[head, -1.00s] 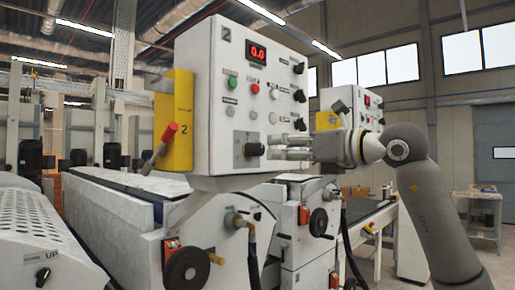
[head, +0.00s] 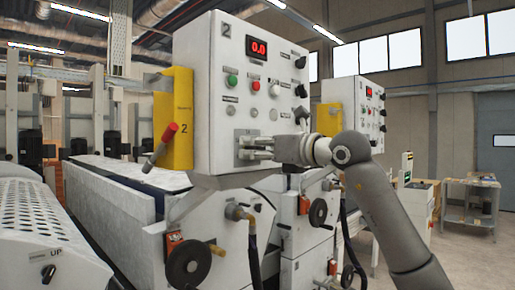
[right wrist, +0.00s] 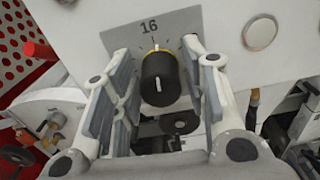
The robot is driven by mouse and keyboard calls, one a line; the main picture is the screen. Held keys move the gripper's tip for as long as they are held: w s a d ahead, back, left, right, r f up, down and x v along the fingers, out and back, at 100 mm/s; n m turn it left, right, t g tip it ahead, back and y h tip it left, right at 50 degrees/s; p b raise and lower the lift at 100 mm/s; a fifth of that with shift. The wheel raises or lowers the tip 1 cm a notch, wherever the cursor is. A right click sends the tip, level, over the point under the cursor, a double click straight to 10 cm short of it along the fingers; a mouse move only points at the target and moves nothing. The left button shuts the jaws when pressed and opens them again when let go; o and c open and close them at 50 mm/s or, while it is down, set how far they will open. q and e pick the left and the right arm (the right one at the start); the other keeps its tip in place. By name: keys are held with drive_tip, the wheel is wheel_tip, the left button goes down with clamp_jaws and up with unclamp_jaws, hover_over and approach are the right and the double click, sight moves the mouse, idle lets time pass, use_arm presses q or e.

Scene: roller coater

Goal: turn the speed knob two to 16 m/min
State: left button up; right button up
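The speed knob (right wrist: 160,80) is a black round knob with a white pointer line on a grey plate (right wrist: 148,30) printed "16", in the right wrist view. The white line points up toward the "16". My right gripper (right wrist: 159,62) is open, with one finger on each side of the knob and a gap showing on both sides. In the head view my right gripper (head: 247,147) is at the lower part of control panel 2 (head: 212,100) and hides the knob. The red display (head: 257,48) reads 0.0. My left gripper is not in view.
Green (head: 232,81) and red (head: 255,86) buttons and several black knobs sit higher on the panel. A yellow box with a red-tipped lever (head: 162,143) is on its left side. A second panel (head: 360,110) stands behind. Black handwheels (head: 188,264) are below.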

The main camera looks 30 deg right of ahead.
drive_tip(key=c, duration=0.7)
drive_tip(key=shift+n, duration=0.6)
drive_tip(key=o, duration=1)
drive_tip(key=shift+o, duration=0.3)
drive_tip(key=shift+s+d, duration=0.1)
drive_tip(key=shift+s, duration=0.05)
drive_tip(key=v, duration=1.1)
drive_tip(key=shift+s, duration=0.3)
drive_tip(key=shift+s+d, duration=0.1)
